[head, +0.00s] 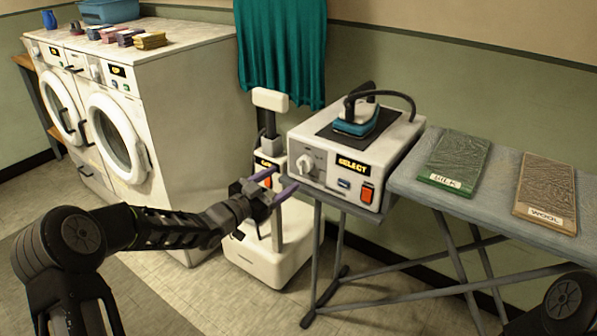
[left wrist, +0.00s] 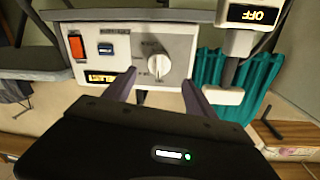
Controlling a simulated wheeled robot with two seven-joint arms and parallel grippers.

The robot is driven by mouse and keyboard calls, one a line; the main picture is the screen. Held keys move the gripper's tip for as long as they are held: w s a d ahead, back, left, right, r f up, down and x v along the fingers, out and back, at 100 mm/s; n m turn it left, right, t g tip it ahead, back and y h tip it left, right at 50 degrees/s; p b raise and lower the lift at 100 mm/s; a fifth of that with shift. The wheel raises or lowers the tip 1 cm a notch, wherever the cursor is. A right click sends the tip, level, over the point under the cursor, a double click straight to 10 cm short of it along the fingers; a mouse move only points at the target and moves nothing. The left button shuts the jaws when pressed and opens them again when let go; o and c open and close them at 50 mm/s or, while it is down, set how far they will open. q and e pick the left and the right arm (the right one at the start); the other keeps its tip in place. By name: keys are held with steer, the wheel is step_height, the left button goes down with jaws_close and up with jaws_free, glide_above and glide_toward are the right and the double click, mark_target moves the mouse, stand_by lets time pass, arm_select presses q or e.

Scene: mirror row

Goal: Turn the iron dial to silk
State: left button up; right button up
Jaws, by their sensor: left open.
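The iron station (head: 330,142) is a white box on a stand, with a teal iron (head: 357,118) resting on its top. Its front has a white dial (head: 305,164), a display (head: 353,165) reading SELECT, a blue button and an orange switch (head: 366,193). My left gripper (head: 286,178) is open and empty just in front of the dial. In the left wrist view the dial (left wrist: 158,65) lies between and beyond the fingertips, with no clear contact. The dial's markings are too small to read. My right gripper is out of view.
An ironing board (head: 408,180) at the right bears a green folded cloth (head: 455,162) and a brown one (head: 545,190), both labelled. A white wheeled unit (head: 265,262) stands close left of the station; its display (left wrist: 252,15) reads OFF. Washers (head: 185,100) stand at the left.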

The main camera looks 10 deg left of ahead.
mark_target(300, 168)
arm_select(q)
steer(key=shift+x, duration=3.85)
steer(key=shift+d, duration=0.1)
steer(key=shift+c, duration=0.4)
steer(key=c, duration=1.3)
steer(key=shift+f, duration=0.1)
